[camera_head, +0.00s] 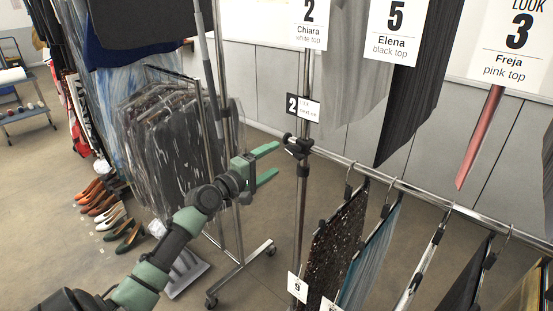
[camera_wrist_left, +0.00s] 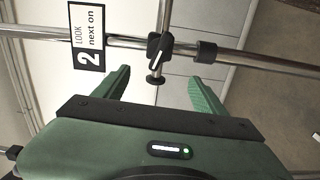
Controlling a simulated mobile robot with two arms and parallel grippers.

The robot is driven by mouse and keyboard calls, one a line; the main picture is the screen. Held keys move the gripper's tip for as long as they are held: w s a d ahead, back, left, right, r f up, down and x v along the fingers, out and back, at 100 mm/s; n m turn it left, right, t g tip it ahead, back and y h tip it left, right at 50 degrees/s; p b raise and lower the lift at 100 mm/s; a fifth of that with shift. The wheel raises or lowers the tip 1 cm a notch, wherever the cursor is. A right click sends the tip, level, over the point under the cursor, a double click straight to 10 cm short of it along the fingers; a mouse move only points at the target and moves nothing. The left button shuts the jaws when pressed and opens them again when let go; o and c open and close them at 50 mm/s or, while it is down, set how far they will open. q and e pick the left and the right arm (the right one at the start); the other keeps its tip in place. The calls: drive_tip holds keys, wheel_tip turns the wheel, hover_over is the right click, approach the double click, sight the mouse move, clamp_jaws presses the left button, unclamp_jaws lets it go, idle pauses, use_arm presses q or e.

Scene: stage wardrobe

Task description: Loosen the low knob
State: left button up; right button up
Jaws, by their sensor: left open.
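The low knob (camera_head: 288,137) is a small black knob on a dark clamp (camera_head: 299,148), where an upright chrome pole meets a horizontal rail. In the left wrist view, the knob (camera_wrist_left: 156,80) points toward my gripper and appears between the fingertips. My left gripper (camera_head: 272,160) has green fingers, open and empty, just left of the clamp and pole. It also shows in the left wrist view (camera_wrist_left: 160,82). In the head view, the fingertips look short of the knob; no contact is visible. My right gripper is not in view.
A small sign with a 2 (camera_head: 302,106) is on the pole above the clamp. Garments hang from the rail (camera_head: 400,187) at the right. A wheeled rack with covered clothes (camera_head: 170,150) stands behind my left arm. Shoes (camera_head: 105,210) line the floor at left.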

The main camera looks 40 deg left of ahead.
sight(292, 153)
use_arm(q)
drive_tip(key=shift+o, duration=0.3)
drive_tip(key=m, duration=0.4)
drive_tip(key=shift+d+r+p, duration=0.15)
drive_tip(key=shift+r+p, duration=0.05)
drive_tip(key=shift+p, duration=0.1)
drive_tip(key=shift+w+d+r+m+p, duration=0.1)
drive_tip(key=shift+w+d+m+p, duration=0.3)
drive_tip(key=shift+w+m, duration=1.65)
drive_tip(key=shift+w+d+f+m+p, duration=0.15)
drive_tip(key=shift+w+d+m, duration=0.35)
drive_tip(key=shift+m, duration=3.1)
drive_tip(key=shift+w+d+r+m+p, duration=0.15)
drive_tip(key=shift+w+d+m+p, duration=0.25)
drive_tip(key=shift+w+m, duration=1.65)
drive_tip(key=shift+s+m, duration=0.8)
drive_tip(key=shift+s, duration=0.05)
drive_tip(key=shift+d, duration=0.1)
drive_tip(key=c, duration=1.4)
drive_tip(key=shift+o, duration=0.2)
drive_tip(key=shift+n+b, duration=0.5)
drive_tip(key=shift+n, duration=1.4)
